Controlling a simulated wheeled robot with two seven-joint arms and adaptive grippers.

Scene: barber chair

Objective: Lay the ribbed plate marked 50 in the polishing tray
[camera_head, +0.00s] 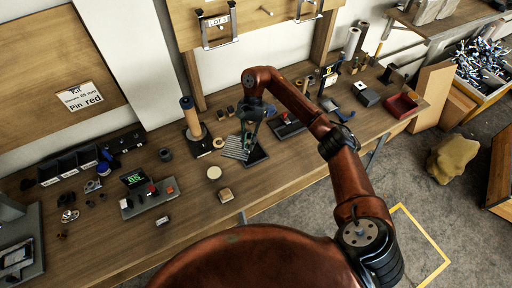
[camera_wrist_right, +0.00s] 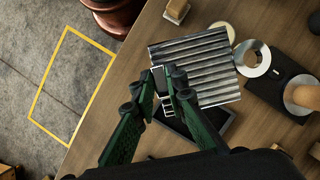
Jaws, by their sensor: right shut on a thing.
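The grey ribbed plate (camera_head: 234,148) shows just left of my right gripper (camera_head: 248,137) in the head view. In the right wrist view the plate (camera_wrist_right: 198,62) lies across the fingertips of my right gripper (camera_wrist_right: 165,90), which is shut on it near its edge. No mark 50 can be read. A dark shallow tray (camera_head: 257,158) lies on the bench beside and partly under the plate. In the wrist view the tray (camera_wrist_right: 226,120) is partly hidden by the plate and fingers. I cannot tell the height of the plate above it. My left gripper is not in view.
A black stand with a tan cylinder (camera_head: 189,118) is left of the plate. A pale round disc (camera_head: 214,172) and a small wooden block (camera_head: 225,195) lie towards the front edge. A device with a green display (camera_head: 134,179) stands further left. A red tray (camera_head: 402,106) is far right.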

